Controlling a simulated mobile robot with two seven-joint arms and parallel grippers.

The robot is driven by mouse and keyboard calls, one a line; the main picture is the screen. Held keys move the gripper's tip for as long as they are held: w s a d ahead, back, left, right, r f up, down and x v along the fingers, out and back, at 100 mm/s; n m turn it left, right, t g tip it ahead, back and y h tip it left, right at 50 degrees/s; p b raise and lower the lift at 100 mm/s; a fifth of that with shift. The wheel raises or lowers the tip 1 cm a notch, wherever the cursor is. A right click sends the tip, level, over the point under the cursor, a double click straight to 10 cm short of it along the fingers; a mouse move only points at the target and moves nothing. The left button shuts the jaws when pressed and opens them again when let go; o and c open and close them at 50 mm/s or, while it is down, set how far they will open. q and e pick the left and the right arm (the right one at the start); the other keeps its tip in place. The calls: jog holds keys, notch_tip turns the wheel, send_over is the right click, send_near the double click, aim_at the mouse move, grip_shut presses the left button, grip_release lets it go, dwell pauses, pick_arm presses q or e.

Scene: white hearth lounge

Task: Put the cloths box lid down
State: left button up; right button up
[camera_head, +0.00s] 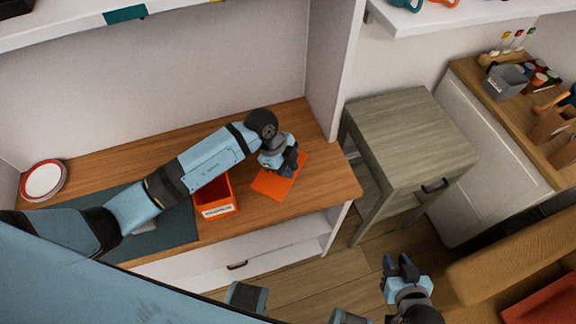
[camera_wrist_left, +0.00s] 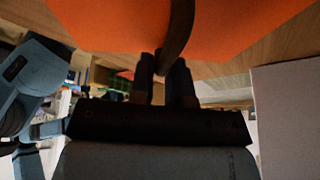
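The orange cloths box (camera_head: 233,190) stands open on the wooden counter, with a white label on its front. Its flat orange lid (camera_head: 268,186) is to the right of the box, at or just above the counter; I cannot tell whether it touches. My left gripper (camera_head: 287,168) is over the lid. In the left wrist view the orange lid (camera_wrist_left: 100,22) fills the top, and the fingertips (camera_wrist_left: 163,68) are closed around its dark strap-like handle (camera_wrist_left: 177,35). My right gripper (camera_head: 399,266) is open and empty, low over the floor at right.
A teal mat (camera_head: 165,233) lies under my left arm and beside the box. A red-and-white plate (camera_head: 44,180) is at the counter's left end. A grey-green side table (camera_head: 410,130) stands right of the counter. The counter's right end (camera_head: 335,180) is clear.

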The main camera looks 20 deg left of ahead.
pick_arm(q)
jog(key=o, duration=0.3)
jog(key=shift+v, duration=6.1)
